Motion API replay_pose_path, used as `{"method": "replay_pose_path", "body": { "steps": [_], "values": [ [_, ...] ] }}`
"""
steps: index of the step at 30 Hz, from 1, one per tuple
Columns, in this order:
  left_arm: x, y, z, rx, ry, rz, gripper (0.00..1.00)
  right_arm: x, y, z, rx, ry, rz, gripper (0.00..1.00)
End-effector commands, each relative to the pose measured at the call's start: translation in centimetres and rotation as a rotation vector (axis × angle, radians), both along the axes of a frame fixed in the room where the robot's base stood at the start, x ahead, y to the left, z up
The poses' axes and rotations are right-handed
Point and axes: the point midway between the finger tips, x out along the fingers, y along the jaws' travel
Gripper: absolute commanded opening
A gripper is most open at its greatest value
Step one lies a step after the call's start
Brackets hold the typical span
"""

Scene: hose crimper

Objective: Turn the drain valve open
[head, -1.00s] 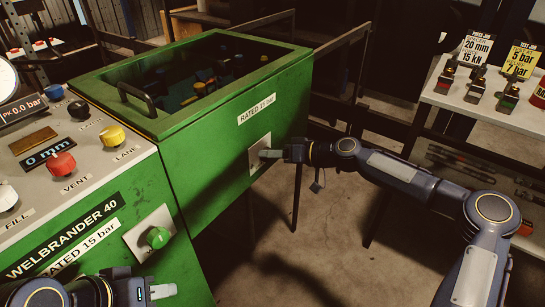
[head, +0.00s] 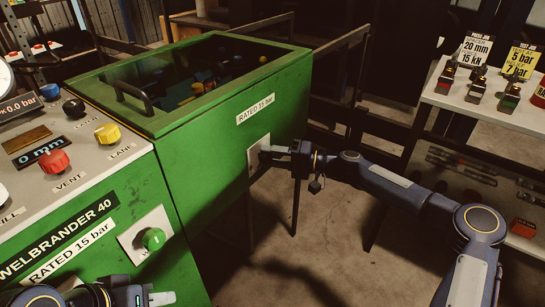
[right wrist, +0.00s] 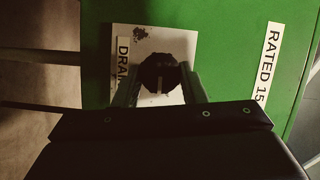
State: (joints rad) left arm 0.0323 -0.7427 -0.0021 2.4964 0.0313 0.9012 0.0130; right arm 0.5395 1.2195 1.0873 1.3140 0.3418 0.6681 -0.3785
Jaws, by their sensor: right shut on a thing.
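The drain valve (right wrist: 158,72) is a dark round knob with a short pale mark, on a white plate (right wrist: 185,45) lettered "DRAI…", the rest covered. The plate (head: 254,153) sits on the green tank's right-hand side in the head view, where the knob is hidden by my gripper. My right gripper (right wrist: 160,85) has one finger on each side of the knob and is shut on it. In the head view my right gripper (head: 275,154) reaches the plate from the right. My left gripper (head: 160,298) is low at the left, away from the valve; its finger gap is unclear.
The green tank (head: 215,180) joins a control panel (head: 85,150) with red, yellow and black knobs. A white shelf (head: 475,105) with fittings and signs stands at right. Floor between is open.

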Motion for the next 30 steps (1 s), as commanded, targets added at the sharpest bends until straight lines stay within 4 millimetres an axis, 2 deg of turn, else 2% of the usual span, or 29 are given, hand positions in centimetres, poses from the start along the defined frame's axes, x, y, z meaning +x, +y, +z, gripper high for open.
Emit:
{"method": "replay_pose_path", "body": {
  "steps": [18,19,23,30],
  "values": [
    [0.0,0.0,-0.08,0.0,0.0,0.0,0.36,0.0,-0.03,-0.11,0.023,0.034,0.0,0.15],
    [0.0,0.0,-0.08,0.0,0.0,0.0,0.36,0.0,-0.03,-0.11,0.023,0.034,0.0,0.41],
    [0.0,0.0,-0.07,0.0,0.0,0.0,0.36,0.0,-0.02,-0.1,0.022,0.033,0.0,0.58],
    [0.0,0.0,-0.07,0.0,0.0,0.0,0.36,0.0,-0.01,-0.07,0.021,0.031,0.0,0.59]
  ]
}}
